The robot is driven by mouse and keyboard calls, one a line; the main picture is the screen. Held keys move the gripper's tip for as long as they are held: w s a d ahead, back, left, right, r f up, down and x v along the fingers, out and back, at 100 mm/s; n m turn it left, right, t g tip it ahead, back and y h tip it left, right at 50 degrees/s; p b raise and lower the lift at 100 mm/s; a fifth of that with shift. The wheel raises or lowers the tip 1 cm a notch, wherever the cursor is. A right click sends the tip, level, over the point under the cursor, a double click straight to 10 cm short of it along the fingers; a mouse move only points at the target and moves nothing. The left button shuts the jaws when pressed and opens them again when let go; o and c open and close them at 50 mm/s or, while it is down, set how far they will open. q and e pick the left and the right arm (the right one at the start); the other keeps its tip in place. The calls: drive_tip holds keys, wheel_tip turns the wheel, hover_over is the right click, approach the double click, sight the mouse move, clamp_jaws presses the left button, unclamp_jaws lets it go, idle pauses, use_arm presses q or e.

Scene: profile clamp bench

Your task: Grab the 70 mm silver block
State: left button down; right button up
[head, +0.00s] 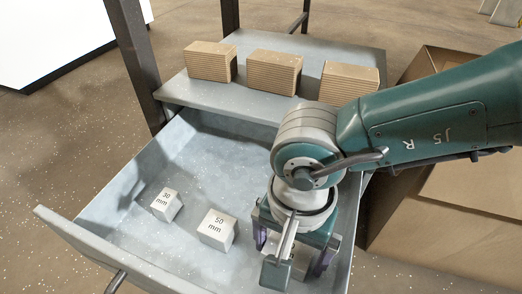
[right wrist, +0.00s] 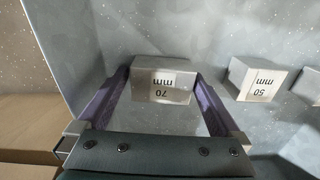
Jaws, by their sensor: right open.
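The silver 70 mm block (right wrist: 163,80) lies in the open drawer, its label upside down in the right wrist view. In the head view it is mostly hidden under my right gripper (head: 292,252), with a bit of it (head: 300,262) showing between the fingers. My right gripper is open, and its two purple-padded fingers stand on either side of the block in the right wrist view (right wrist: 161,82). A gap shows beside the block, and I cannot tell if either finger touches it. My left gripper is not in view.
A 50 mm block (head: 217,229) and a 30 mm block (head: 166,205) lie left of my gripper in the drawer (head: 150,245). The drawer walls surround them. Three ridged brown blocks (head: 274,72) stand on the grey top behind. A cardboard box (head: 440,225) is at right.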

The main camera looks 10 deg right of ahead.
drive_tip(key=shift+w+r, duration=0.1)
drive_tip(key=shift+w, duration=0.1)
drive_tip(key=c, duration=1.3)
